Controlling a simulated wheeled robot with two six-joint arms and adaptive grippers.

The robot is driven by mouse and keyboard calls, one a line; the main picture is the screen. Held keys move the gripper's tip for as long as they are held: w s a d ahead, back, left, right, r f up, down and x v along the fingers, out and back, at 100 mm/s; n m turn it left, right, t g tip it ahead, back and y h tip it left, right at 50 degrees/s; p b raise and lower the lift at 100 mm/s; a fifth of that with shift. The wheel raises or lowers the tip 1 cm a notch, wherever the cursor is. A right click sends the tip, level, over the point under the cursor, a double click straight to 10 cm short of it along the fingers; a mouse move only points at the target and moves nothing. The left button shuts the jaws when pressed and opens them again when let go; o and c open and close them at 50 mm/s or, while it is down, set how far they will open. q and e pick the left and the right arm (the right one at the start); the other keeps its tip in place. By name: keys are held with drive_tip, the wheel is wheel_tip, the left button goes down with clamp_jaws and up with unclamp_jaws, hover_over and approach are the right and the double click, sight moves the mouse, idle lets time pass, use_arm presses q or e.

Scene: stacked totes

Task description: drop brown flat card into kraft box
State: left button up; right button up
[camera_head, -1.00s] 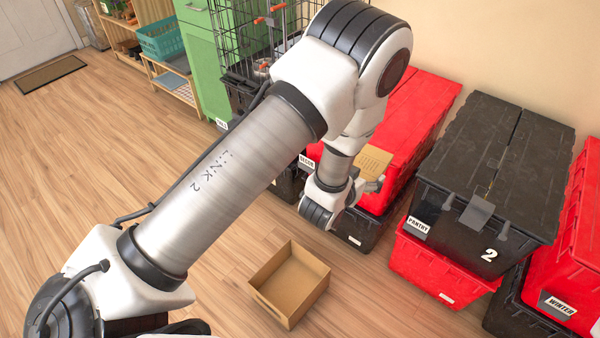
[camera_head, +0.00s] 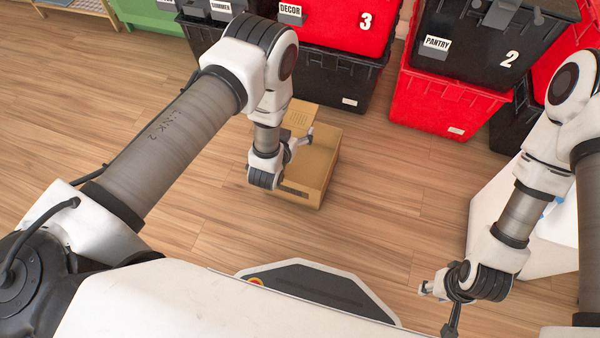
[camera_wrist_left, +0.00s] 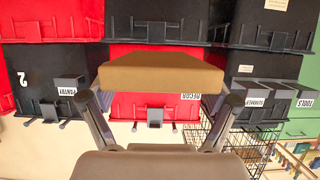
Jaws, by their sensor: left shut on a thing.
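The brown flat card (camera_head: 299,115) is in my left gripper (camera_head: 299,142), above the back left part of the kraft box. In the left wrist view the card (camera_wrist_left: 160,74) spans between the two fingertips of the left gripper (camera_wrist_left: 160,100), which is shut on it. The kraft box (camera_head: 322,168) stands on the wood floor with its top open; my left wrist and the card hide much of its opening. My right gripper (camera_head: 443,305) hangs at the lower right, away from the box; its finger opening is unclear.
Stacked black and red totes stand behind the box, among them the red tote marked 3 (camera_head: 340,25), a black tote (camera_head: 342,78) below it and the Pantry tote (camera_head: 470,45). A white object (camera_head: 545,235) stands at the right. The floor left of the box is clear.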

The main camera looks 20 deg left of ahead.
use_arm(q)
wheel_tip(320, 180, down, 9)
drive_tip(key=b, duration=0.6)
drive_tip(key=shift+s, duration=0.25)
use_arm(e)
wheel_tip(320, 180, down, 8)
drive_tip(key=shift+r, duration=0.2)
use_arm(q)
drive_tip(key=shift+d, duration=0.1)
drive_tip(key=o, duration=0.9)
drive_tip(key=v, duration=1.2)
